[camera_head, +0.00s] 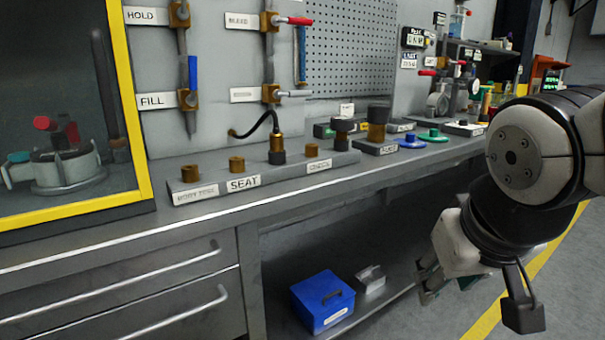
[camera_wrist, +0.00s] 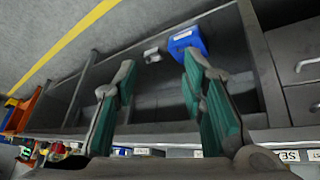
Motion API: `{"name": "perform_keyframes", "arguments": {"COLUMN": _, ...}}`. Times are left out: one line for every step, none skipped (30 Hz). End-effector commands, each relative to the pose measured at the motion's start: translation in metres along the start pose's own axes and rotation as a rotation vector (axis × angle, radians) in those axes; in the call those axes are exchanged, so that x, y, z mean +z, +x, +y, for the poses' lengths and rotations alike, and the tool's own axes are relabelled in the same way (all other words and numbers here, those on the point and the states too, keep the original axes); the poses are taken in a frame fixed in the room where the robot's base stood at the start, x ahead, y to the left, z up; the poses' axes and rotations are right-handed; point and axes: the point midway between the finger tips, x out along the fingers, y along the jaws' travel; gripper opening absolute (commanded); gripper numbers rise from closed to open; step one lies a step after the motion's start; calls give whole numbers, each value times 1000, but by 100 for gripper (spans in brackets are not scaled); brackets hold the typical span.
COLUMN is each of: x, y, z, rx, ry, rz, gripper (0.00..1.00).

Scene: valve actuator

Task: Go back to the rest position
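My gripper (camera_head: 432,284) hangs low in front of the bench at the right of the head view, with my arm folded above it. In the wrist view my gripper (camera_wrist: 160,80) has its two green-padded fingers spread wide apart. Nothing is between them; the open shelf under the bench shows through the gap. The gripper touches nothing that I can see. In the head view its fingertips are partly hidden by the wrist.
The workbench (camera_head: 290,195) carries a labelled block of fittings (camera_head: 235,182). A yellow-framed case (camera_head: 140,120) stands at left. A blue box (camera_head: 322,300) and a small grey item (camera_head: 370,278) sit on the lower shelf. Floor at right is free.

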Motion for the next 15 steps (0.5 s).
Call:
{"name": "perform_keyframes", "arguments": {"x": 28, "y": -6, "z": 3, "rx": -2, "ry": 13, "rz": -62, "gripper": 38}}
{"name": "perform_keyframes", "arguments": {"x": 43, "y": -9, "z": 5, "rx": -6, "ry": 19, "rz": -102, "gripper": 38}}
{"name": "perform_keyframes", "arguments": {"x": 63, "y": -12, "z": 6, "rx": -11, "ry": 26, "rz": -152, "gripper": 38}}
{"name": "perform_keyframes", "arguments": {"x": 77, "y": -16, "z": 6, "rx": -17, "ry": 31, "rz": -186, "gripper": 38}}
{"name": "perform_keyframes", "arguments": {"x": 90, "y": -18, "z": 6, "rx": -22, "ry": 34, "rz": -220, "gripper": 38}}
{"name": "perform_keyframes", "arguments": {"x": 106, "y": -22, "z": 6, "rx": -31, "ry": 38, "rz": -261, "gripper": 38}}
{"name": "perform_keyframes", "arguments": {"x": 118, "y": -25, "z": 6, "rx": -38, "ry": 41, "rz": -290, "gripper": 38}}
{"name": "perform_keyframes", "arguments": {"x": 129, "y": -28, "z": 5, "rx": -46, "ry": 44, "rz": -320, "gripper": 38}}
{"name": "perform_keyframes", "arguments": {"x": 143, "y": -32, "z": 4, "rx": -55, "ry": 46, "rz": -355, "gripper": 38}}
{"name": "perform_keyframes", "arguments": {"x": 153, "y": -35, "z": 3, "rx": -64, "ry": 47, "rz": -382, "gripper": 38}}
{"name": "perform_keyframes", "arguments": {"x": 163, "y": -38, "z": 2, "rx": -73, "ry": 49, "rz": -408, "gripper": 38}}
{"name": "perform_keyframes", "arguments": {"x": 176, "y": -42, "z": 1, "rx": -85, "ry": 50, "rz": -443, "gripper": 38}}
{"name": "perform_keyframes", "arguments": {"x": 186, "y": -46, "z": 0, "rx": -94, "ry": 51, "rz": -467, "gripper": 38}}
{"name": "perform_keyframes", "arguments": {"x": 195, "y": -49, "z": -2, "rx": -104, "ry": 51, "rz": -493, "gripper": 38}}
{"name": "perform_keyframes", "arguments": {"x": 188, "y": -56, "z": 0, "rx": -102, "ry": 50, "rz": -486, "gripper": 38}}
